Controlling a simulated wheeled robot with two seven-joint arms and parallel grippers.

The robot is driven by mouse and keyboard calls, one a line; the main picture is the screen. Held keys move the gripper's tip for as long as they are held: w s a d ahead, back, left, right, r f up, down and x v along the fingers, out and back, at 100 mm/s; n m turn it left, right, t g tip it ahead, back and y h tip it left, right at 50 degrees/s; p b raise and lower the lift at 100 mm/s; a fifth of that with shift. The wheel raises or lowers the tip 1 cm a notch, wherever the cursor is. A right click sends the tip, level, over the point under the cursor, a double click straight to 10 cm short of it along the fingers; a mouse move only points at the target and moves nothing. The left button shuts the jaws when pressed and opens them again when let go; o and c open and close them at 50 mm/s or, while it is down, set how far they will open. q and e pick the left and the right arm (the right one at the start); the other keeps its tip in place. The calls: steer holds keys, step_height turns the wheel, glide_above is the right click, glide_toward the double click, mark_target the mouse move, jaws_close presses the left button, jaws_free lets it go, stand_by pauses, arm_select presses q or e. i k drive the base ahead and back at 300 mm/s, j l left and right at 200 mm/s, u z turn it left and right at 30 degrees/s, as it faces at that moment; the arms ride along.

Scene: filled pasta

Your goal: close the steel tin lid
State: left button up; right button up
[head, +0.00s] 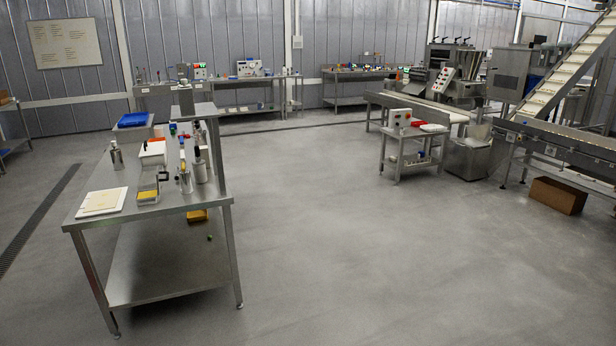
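Neither of my grippers is in view. A steel workbench (150,209) stands to the left of centre, some way off across the floor. Small steel containers stand on it: one (117,157) at its left side and one (201,171) at its right side, with another (185,181) close beside that. At this distance I cannot tell which of them, if any, is the steel tin, nor whether a lid stands open.
The bench also holds a white board (103,202), a blue tray (133,119) and a white box (152,153). A small steel cart (398,157) stands right of centre, with a cardboard box (558,196) farther right. The grey floor (370,260) between is clear.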

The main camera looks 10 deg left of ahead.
mark_target(157, 175)
steer(key=i+u, duration=0.4)
steer(key=i+l+u, duration=0.15)
steer(key=i+u, duration=0.25)
steer(key=i+l+u, duration=0.25)
steer(key=i+u, duration=0.15)
steer(key=i+l+u, duration=0.4)
steer(key=i+j+u, duration=0.2)
steer(key=i, duration=0.2)
steer(key=i+j+u, duration=0.2)
steer(key=i, duration=0.25)
steer(key=i+j+u, duration=0.15)
steer(key=i, duration=0.3)
